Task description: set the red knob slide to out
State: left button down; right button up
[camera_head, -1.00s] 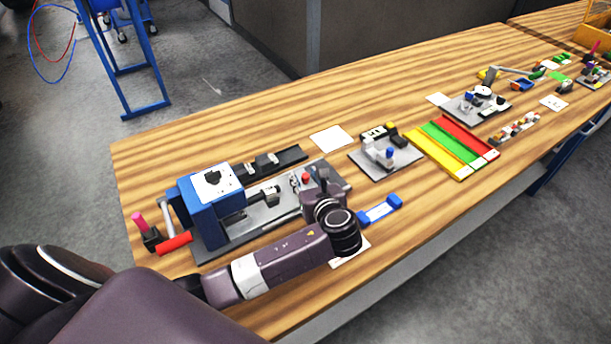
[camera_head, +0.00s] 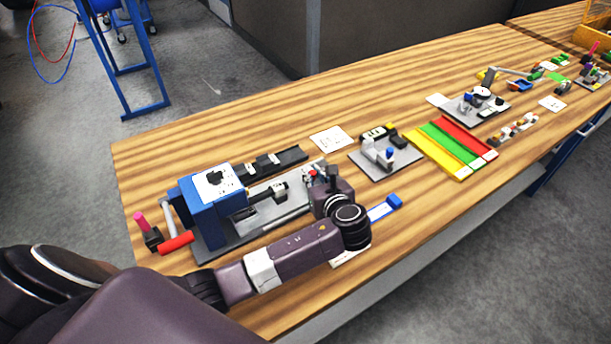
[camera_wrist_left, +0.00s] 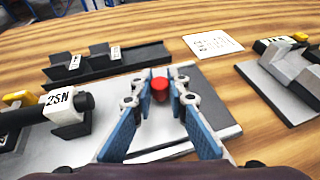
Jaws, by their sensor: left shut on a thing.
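The red knob (camera_wrist_left: 160,88) of the slide shows in the left wrist view between the tips of my left gripper (camera_wrist_left: 159,92), whose blue-padded fingers close on it from both sides. In the head view the red knob (camera_head: 313,173) shows small, just beyond my left gripper (camera_head: 318,178), partly hidden by the wrist. The knob stands at the right end of a grey base plate (camera_head: 222,245) that carries a blue machine (camera_head: 212,205). The slide's body under the knob is mostly hidden by the fingers. My right gripper is not in view.
A black rail (camera_head: 275,162) lies behind the base plate. A second grey fixture (camera_head: 385,158) stands to the right, with yellow, green and red trays (camera_head: 452,147) beyond it. A blue-ended holder (camera_head: 385,208) lies close to my wrist. A white card (camera_head: 331,139) lies behind.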

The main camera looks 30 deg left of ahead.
pick_arm(q)
jog(key=w+d, duration=0.2)
jog(key=w, duration=0.1)
jog(key=w+d, duration=0.1)
jog(key=w, duration=0.1)
jog(key=shift+s+r, duration=0.1)
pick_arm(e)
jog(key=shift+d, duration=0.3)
pick_arm(q)
jog(key=c, duration=2.2)
grip_release()
jog(key=o, duration=0.4)
jog(key=shift+w+d, duration=0.1)
jog(key=shift+w, duration=0.1)
jog(key=shift+c, duration=0.2)
jog(key=shift+s, duration=0.15)
jog(key=v, duration=1.1)
jog(key=shift+s+d+r, duration=0.15)
jog(key=shift+s+d, duration=0.1)
jog(key=shift+d, duration=0.05)
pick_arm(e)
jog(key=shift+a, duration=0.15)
